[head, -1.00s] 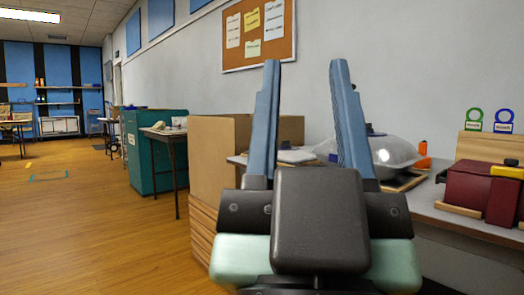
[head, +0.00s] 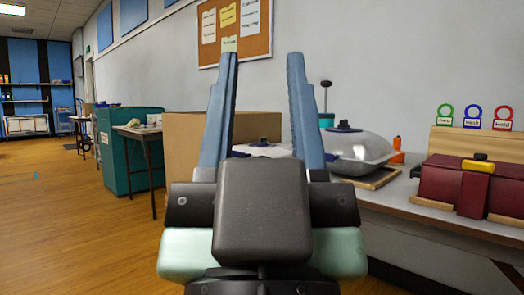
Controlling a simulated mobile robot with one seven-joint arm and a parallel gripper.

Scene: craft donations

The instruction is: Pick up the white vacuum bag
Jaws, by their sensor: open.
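My gripper (head: 262,62) stands upright in the middle of the head view, its two blue fingers spread apart with nothing held between them. A white, low bag-like thing with a dark cap (head: 262,151) lies on the table, seen through the gap between the fingers. It looks like the white vacuum bag; its sides and lower part are hidden by my gripper. A puffed silver-grey bag with a dark blue cap (head: 362,146) lies to its right on a wooden board, partly behind the right finger. My gripper appears in front of both and apart from them.
The grey table (head: 400,204) runs along the wall. A dark red case (head: 452,183) with a yellow part, an orange bottle (head: 397,144) and ring-topped tags (head: 473,116) are at right. A cardboard box (head: 184,130) stands left of the white thing. Open wooden floor lies at left.

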